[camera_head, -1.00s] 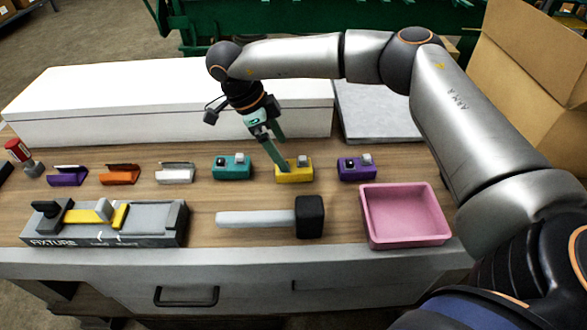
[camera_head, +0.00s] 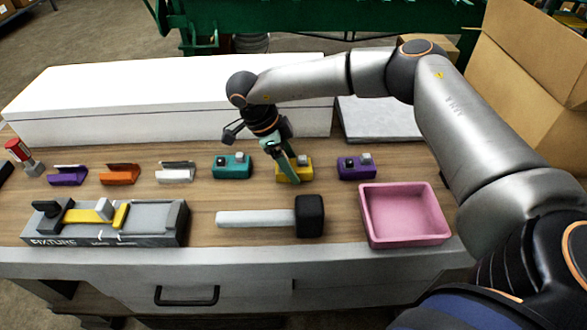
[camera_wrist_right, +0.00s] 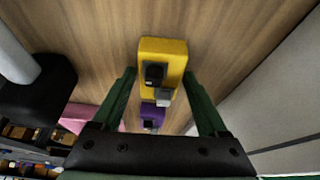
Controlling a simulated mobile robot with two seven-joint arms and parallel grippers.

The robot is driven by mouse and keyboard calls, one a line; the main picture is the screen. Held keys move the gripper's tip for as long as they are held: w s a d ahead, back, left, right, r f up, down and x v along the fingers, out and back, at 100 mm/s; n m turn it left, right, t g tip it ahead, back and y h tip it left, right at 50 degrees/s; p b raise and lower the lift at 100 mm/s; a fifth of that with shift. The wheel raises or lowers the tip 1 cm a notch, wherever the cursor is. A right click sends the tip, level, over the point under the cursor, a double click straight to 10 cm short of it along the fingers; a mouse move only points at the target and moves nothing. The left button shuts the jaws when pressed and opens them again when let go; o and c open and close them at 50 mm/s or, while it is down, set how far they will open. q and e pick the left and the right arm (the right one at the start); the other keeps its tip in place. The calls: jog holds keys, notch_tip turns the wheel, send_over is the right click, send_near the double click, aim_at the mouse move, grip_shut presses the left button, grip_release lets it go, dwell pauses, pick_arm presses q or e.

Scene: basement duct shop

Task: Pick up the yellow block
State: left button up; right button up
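The yellow block (camera_head: 305,173) stands on the wooden bench top between a teal block and a purple block. It carries a black piece and a grey piece on top. My right gripper (camera_head: 287,170) is over it, with a green finger in front of part of the block. In the right wrist view the yellow block (camera_wrist_right: 163,50) lies between the tips of the two green fingers of the gripper (camera_wrist_right: 159,76), with gaps on both sides. The gripper is open and holds nothing. My left gripper is not in view.
The teal block (camera_head: 232,172) and purple block (camera_head: 350,173) are close on either side. A mallet (camera_head: 260,218) lies in front, with a pink tray (camera_head: 410,242) to its right. A grey fixture (camera_head: 155,218) is at left. A long white box (camera_head: 100,115) stands behind.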

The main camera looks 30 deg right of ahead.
grip_shut()
dwell(0.4)
jog(key=shift+r, duration=0.2)
